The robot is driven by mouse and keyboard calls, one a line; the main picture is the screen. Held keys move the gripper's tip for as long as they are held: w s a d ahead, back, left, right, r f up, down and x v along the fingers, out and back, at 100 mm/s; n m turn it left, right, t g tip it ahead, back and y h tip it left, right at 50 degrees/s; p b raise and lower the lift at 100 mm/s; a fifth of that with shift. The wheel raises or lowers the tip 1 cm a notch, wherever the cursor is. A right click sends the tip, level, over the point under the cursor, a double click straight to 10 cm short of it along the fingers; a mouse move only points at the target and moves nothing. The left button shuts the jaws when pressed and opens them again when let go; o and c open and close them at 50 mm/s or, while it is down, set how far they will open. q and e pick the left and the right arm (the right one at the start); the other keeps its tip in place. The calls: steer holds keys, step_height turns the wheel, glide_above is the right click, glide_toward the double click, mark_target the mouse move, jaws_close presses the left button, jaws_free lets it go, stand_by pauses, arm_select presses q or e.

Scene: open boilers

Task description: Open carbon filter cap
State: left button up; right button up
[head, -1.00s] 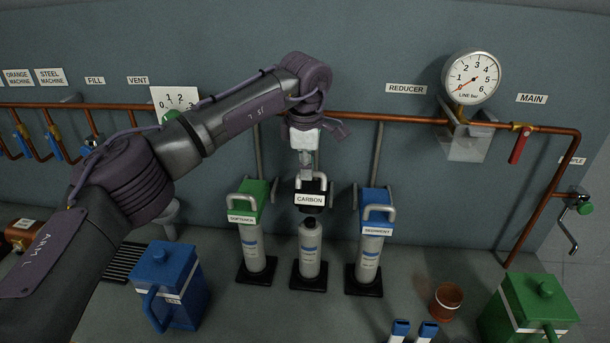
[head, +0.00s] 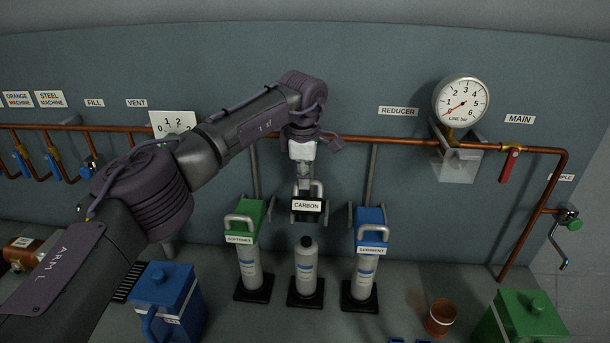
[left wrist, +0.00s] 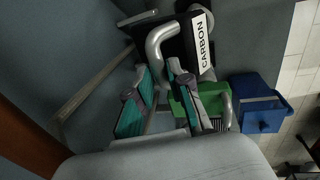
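The carbon filter cap (head: 308,216) is a black block with a grey metal handle and a white CARBON label. It is up in the air, with a clear gap above the carbon cartridge (head: 305,268), a grey bottle with a dark neck on a black base. My left gripper (head: 306,181) reaches down from above and is shut on the cap's handle. In the left wrist view the handle (left wrist: 158,42) runs in between the teal-padded fingers of my left gripper (left wrist: 161,76), next to the black cap (left wrist: 176,40). My right gripper is not in view.
The green softener filter (head: 244,222) stands left and the blue sediment filter (head: 370,222) right, close by. A copper pipe (head: 400,140) runs along the wall behind. A blue jug (head: 168,288), a brown cup (head: 440,318) and a green jug (head: 528,318) stand in front.

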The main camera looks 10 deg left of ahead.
arm_select(q)
steer(key=shift+o, duration=1.2)
steer(key=shift+w+a+f, duration=0.1)
steer(key=shift+a+f, duration=0.05)
steer(key=shift+w, duration=0.1)
steer(key=shift+r, duration=0.25)
step_height(320, 180, up, 11)
steer(key=s, duration=0.2)
steer(key=shift+s+r, duration=0.15)
